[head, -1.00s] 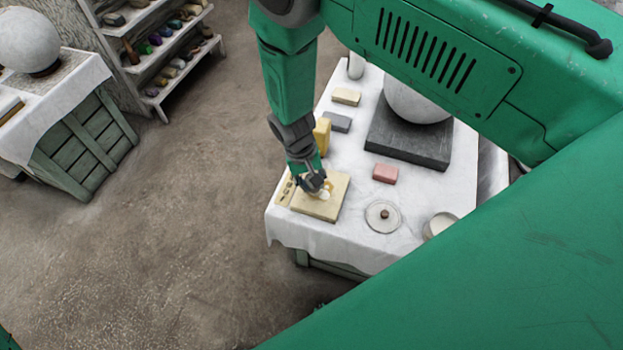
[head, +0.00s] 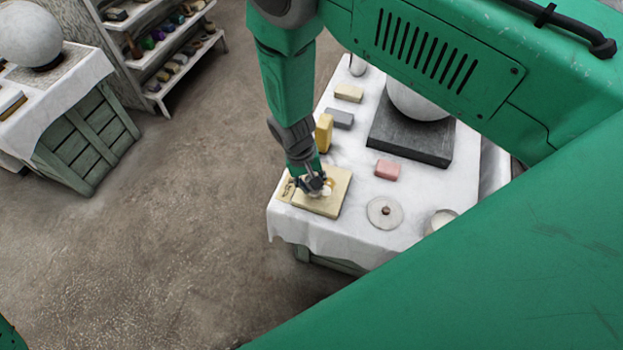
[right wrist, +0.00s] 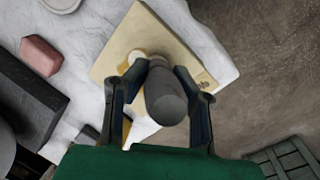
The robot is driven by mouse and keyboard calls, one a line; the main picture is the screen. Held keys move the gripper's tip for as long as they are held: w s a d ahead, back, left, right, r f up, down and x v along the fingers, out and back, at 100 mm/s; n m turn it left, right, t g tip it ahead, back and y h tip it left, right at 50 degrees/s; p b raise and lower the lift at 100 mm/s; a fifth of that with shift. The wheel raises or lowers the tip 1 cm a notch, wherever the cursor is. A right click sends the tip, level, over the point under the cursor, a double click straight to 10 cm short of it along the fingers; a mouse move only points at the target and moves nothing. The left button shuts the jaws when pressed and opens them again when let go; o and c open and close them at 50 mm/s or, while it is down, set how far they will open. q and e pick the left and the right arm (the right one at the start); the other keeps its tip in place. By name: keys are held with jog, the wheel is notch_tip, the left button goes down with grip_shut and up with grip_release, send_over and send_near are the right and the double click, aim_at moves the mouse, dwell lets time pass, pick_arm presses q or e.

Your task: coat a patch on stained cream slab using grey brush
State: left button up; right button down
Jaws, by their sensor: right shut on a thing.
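The stained cream slab (head: 339,183) lies flat at the near left corner of the white-covered table, and fills the upper middle of the right wrist view (right wrist: 140,27). It bears an ochre stain, with a whitish spot near the gripper. My right gripper (head: 315,187) is low over the slab, shut on the grey brush (right wrist: 165,100). The brush's thick grey handle shows between the fingers in the right wrist view. Its tip is mostly hidden, so I cannot tell whether it touches the slab. My left gripper is not in view.
A yellow block (head: 323,132) stands just behind the slab. A pink block (head: 387,170), a pale disc with a knob (head: 384,212) and a round container (head: 440,220) are to its right. A dark base (head: 409,138) bears a plaster sphere (head: 418,101).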

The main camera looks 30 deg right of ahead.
jog(key=shift+w+d+b, duration=0.4)
jog(key=shift+w+d, duration=0.6)
jog(key=shift+d, duration=0.15)
jog(key=shift+s+a+r+p, duration=0.15)
jog(key=shift+s+a+p, duration=0.2)
jog(key=shift+s+a, duration=0.7)
jog(key=shift+a, duration=0.15)
jog(key=shift+w+d+b, duration=0.4)
jog(key=shift+w+d, duration=0.65)
jog(key=shift+d, duration=0.1)
jog(key=shift+s+a+r+p, duration=0.55)
jog(key=shift+r+p, duration=0.1)
jog(key=shift+p, duration=0.25)
